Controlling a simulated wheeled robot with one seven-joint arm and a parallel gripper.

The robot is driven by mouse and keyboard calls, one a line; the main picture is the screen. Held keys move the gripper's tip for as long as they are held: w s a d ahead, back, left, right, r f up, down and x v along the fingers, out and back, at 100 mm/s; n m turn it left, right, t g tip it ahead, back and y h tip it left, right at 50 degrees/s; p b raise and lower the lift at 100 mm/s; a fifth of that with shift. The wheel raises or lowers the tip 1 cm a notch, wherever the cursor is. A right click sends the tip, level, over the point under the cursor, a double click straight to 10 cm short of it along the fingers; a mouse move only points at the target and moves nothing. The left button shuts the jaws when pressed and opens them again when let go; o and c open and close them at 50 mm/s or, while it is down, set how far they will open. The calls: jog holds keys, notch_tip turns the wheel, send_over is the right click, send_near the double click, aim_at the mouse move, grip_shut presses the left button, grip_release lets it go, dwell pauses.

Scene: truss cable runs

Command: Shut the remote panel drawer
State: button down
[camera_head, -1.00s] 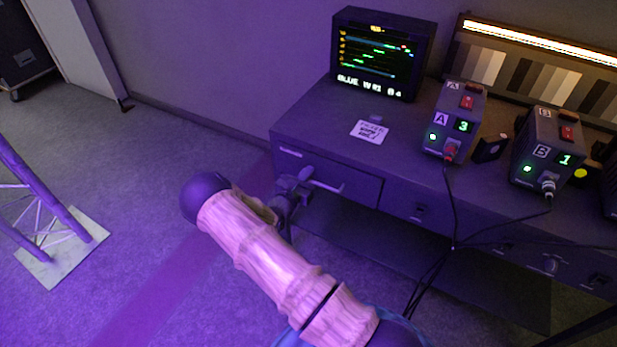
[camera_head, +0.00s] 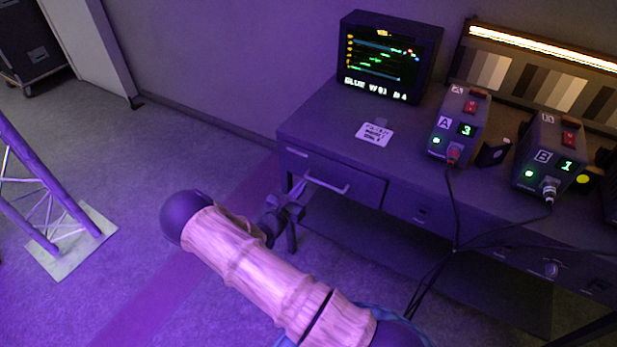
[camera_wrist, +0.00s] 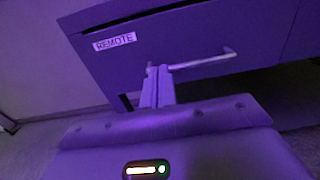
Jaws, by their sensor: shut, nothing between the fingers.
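The remote panel drawer (camera_head: 350,188) is at the left end of the desk, with a pale bar handle (camera_head: 328,184) on its front. In the wrist view the drawer front (camera_wrist: 200,45) carries a REMOTE label (camera_wrist: 114,42), and its handle (camera_wrist: 205,62) runs to the right of the fingertips. The drawer front looks close to flush with the desk, though a dark gap shows along its top edge in the wrist view. My gripper (camera_head: 298,190) is shut and empty, just left of and in front of the handle. I cannot tell whether it touches the drawer; it also shows in the wrist view (camera_wrist: 157,72).
On the desk (camera_head: 310,132) stand a monitor (camera_head: 388,58), a note card (camera_head: 375,134) and two boxes marked A (camera_head: 457,125) and B (camera_head: 548,155). Cables (camera_head: 457,215) hang at the front right. A truss (camera_head: 45,195) stands left; the floor between is clear.

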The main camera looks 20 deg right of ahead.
jog(key=v, duration=0.6)
jog(key=shift+s, duration=0.1)
dwell(0.3)
jog(key=s+d+r+m+g+y, duration=0.3)
jog(key=s+r+m+g, duration=0.1)
jog(key=s+m+g, duration=0.4)
jog(key=s+d+r+m+g+y, duration=0.2)
jog(key=s+r+m+g+y, duration=0.3)
jog(key=s+m, duration=0.45)
jog(key=s+a+r+m+t+y+p, duration=0.1)
jog(key=r+m+p, duration=0.3)
jog(key=r+p, duration=0.4)
jog(key=s+a+r+m+t+y+p, duration=0.2)
jog(key=r+p, duration=0.6)
jog(key=r, duration=1)
jog(key=m+y, duration=0.2)
jog(key=m, duration=0.1)
jog(key=shift+a+t, duration=0.3)
jog(key=shift+a, duration=0.05)
